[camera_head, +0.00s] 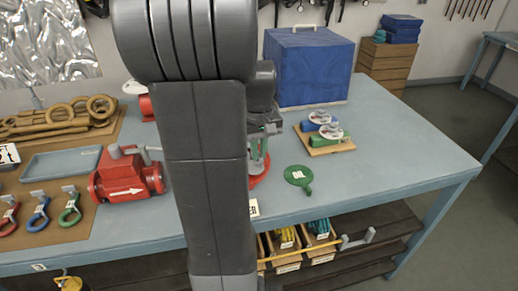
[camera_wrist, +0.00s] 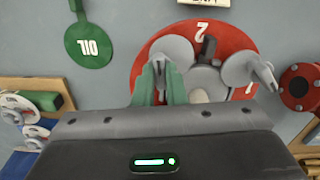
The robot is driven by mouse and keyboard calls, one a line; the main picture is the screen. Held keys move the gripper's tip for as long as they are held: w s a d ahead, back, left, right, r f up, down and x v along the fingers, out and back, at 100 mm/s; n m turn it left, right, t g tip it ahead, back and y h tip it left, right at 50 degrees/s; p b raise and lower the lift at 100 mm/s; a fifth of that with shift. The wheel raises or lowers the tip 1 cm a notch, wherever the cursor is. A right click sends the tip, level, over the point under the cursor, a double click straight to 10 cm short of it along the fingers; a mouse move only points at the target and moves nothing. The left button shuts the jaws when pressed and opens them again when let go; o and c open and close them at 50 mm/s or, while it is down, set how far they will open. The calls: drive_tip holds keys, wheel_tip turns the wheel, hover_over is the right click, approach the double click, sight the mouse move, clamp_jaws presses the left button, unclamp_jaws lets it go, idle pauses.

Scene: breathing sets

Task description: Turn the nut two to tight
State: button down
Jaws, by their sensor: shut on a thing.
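A round red plate (camera_wrist: 232,40) on the bench carries grey metal parts and the numbers 2 and 1 in the wrist view. Its edge shows beside my arm in the head view (camera_head: 260,174). Nut two (camera_wrist: 173,47), grey and rounded, sits beside the 2. A second grey winged nut (camera_wrist: 238,70) sits to its right, near the 1. My gripper (camera_wrist: 162,80) has its green fingers shut on nut two; the fingers and gripper body hide its lower part. In the head view my arm hides most of the plate and both nuts.
A green round tag (camera_head: 299,176) lies right of the plate. A red valve body (camera_head: 127,178) stands left of my arm. A wooden board with blue and green parts (camera_head: 325,140) and a blue box (camera_head: 307,67) stand behind. The bench's right end is clear.

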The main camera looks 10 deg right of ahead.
drive_tip(key=m, duration=0.5)
drive_tip(key=shift+r+m, duration=0.1)
drive_tip(key=shift+m, duration=0.2)
drive_tip(key=shift+m+p, duration=0.4)
drive_tip(key=shift+m, duration=1.8)
drive_tip(key=c, duration=1.5)
unclamp_jaws()
wheel_tip(320, 180, up, 14)
drive_tip(key=shift+f+b, duration=0.15)
drive_tip(key=shift+b, duration=0.3)
drive_tip(key=shift+f, duration=0.1)
